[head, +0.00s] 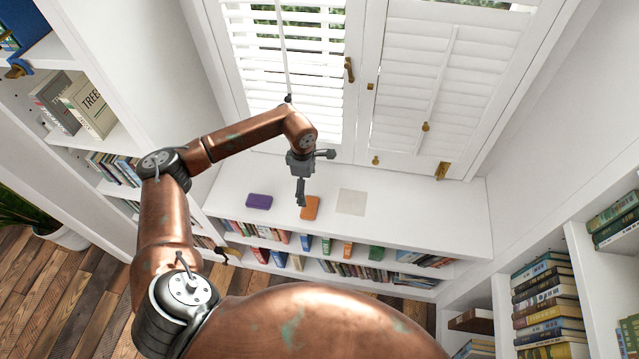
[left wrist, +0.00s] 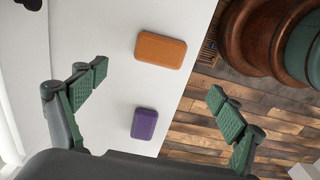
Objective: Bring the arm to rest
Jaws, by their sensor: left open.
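My left arm reaches over the white window-seat top (head: 440,215), its gripper (head: 301,194) pointing down. In the left wrist view the same gripper (left wrist: 157,84) has its two green fingers wide apart, with nothing held between them. An orange block (head: 310,208) lies on the white top close to the gripper in the head view; it also shows in the left wrist view (left wrist: 161,51). A purple block (head: 259,201) lies to its left, and it shows below the orange one in the left wrist view (left wrist: 144,123). My right gripper is out of view.
A pale square (head: 351,202) lies right of the orange block. White shutters (head: 440,90) stand behind. Bookshelves rise at the left (head: 95,105) and right (head: 545,300), and books fill shelves below the top. The right part of the top is clear.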

